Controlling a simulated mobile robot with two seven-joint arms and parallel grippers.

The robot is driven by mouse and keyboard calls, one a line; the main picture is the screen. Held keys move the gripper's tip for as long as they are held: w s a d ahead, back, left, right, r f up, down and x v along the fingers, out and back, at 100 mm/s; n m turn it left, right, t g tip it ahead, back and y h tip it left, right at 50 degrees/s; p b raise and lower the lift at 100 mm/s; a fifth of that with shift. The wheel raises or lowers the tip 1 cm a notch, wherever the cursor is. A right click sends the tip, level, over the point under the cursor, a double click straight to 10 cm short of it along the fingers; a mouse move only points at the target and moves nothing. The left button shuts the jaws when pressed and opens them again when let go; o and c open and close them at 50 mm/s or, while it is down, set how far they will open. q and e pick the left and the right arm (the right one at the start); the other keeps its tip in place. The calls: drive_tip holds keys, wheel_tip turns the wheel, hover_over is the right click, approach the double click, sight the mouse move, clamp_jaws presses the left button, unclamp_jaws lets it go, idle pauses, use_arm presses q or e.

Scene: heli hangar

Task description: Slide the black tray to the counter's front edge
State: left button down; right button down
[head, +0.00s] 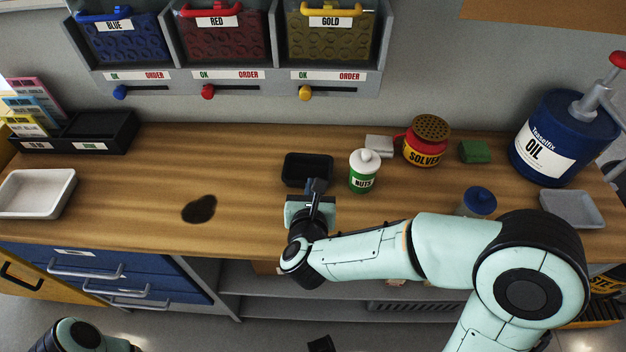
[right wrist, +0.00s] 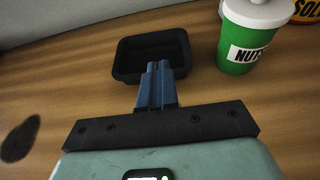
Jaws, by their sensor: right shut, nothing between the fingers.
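The small black tray (head: 296,168) sits upright and empty on the wooden counter (head: 120,210), a little back from its front edge. My right gripper (head: 316,186) is shut and empty, its fingertips at the tray's near side. In the right wrist view the tray (right wrist: 152,48) lies just ahead of the shut fingers (right wrist: 158,72), which overlap its near rim. I cannot tell whether they touch it. My left arm shows only in part at the bottom left of the head view; its gripper is out of view.
A green-and-white NUTS bottle (head: 364,172) stands close to the tray's right. The red SOLVENT can (head: 427,142), a green block (head: 474,151) and a blue-lidded jar (head: 480,202) are further right. A dark stain (head: 199,209) lies left. The counter between stain and tray is clear.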

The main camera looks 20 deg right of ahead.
drive_tip(key=p, duration=0.1)
hover_over(314, 172)
drive_tip(key=shift+s, duration=0.15)
drive_tip(key=shift+f+b, duration=0.5)
drive_tip(key=shift+f, duration=0.3)
use_arm(q)
drive_tip(key=shift+w+f+b, duration=0.15)
drive_tip(key=shift+b, duration=0.15)
